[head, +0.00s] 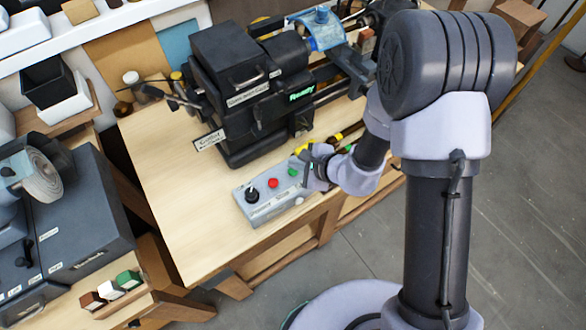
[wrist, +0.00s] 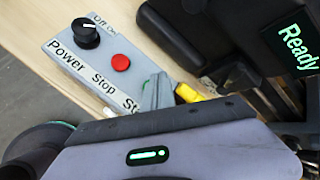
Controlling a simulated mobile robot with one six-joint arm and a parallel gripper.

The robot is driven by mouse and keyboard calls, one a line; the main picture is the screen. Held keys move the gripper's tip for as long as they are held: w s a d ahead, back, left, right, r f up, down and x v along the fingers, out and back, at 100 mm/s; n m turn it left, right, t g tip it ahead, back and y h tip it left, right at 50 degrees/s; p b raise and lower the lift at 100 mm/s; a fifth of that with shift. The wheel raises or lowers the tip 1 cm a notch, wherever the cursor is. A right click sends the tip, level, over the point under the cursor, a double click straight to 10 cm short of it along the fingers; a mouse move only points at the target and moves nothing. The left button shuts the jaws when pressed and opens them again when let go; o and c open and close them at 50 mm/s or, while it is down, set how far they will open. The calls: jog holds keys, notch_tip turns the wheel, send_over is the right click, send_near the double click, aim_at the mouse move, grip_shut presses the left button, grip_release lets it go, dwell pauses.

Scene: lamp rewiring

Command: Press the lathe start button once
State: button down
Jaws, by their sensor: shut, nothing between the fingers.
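The grey control box (head: 268,206) lies on the near edge of the bench, with a black knob (head: 252,194), a red button (head: 273,183) and a green button (head: 292,172) in a row. In the wrist view the box (wrist: 72,62) shows the red stop button (wrist: 121,62) and the power knob (wrist: 84,32). My gripper (head: 308,160) is shut and empty, beside the green button at the box's right end. I cannot tell whether it touches the box.
The black lathe (head: 240,90) stands behind the box, with a green "Ready" display (head: 302,91). Yellow-handled items (head: 337,137) lie near my gripper. The wooden bench top (head: 165,170) is clear on the left. A dark machine (head: 70,220) stands further left.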

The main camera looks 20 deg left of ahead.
jog(key=shift+f, duration=0.1)
jog(key=shift+f+b, duration=0.35)
jog(key=shift+b, duration=0.45)
